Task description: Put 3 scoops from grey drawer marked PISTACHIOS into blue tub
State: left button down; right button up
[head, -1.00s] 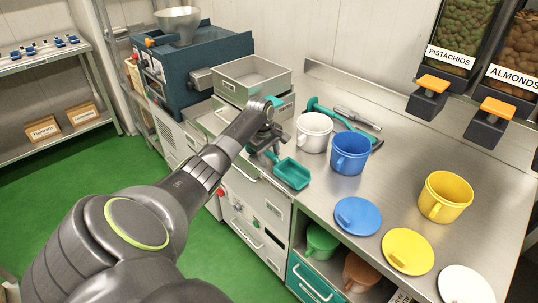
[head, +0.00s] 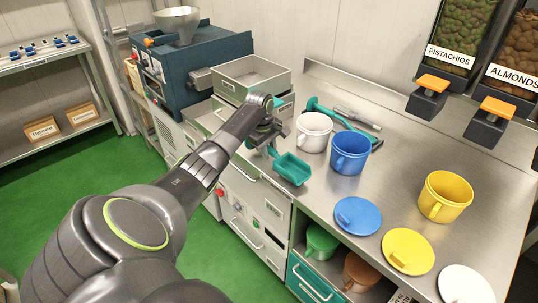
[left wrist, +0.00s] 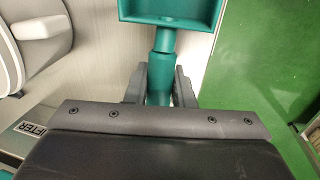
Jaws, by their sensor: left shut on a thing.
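My left gripper (head: 268,143) is shut on the handle of a teal scoop (head: 293,169). The scoop's bowl is over the counter's left edge, left of the blue tub, and looks empty. In the left wrist view the scoop (left wrist: 163,70) stands out from between the fingers. The blue tub (head: 349,155) stands upright and open on the counter, with a white tub (head: 313,133) behind it to the left. A PISTACHIOS label (head: 450,57) is on a clear dispenser at the back right. I cannot read that word on any grey drawer. My right gripper is out of view.
A yellow tub (head: 445,197) stands to the right, with blue (head: 357,216), yellow (head: 408,251) and white lids in front. A teal tool (head: 335,115) lies behind the tubs. A steel tray (head: 252,76) stands at the back left. The counter between blue and yellow tubs is clear.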

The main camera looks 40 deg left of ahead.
aim_at(269, 147)
pick_arm(q)
notch_tip(269, 147, up, 8)
jog(key=shift+f, duration=0.1)
notch_tip(269, 147, up, 5)
jog(key=p, duration=0.6)
jog(key=shift+r, duration=0.2)
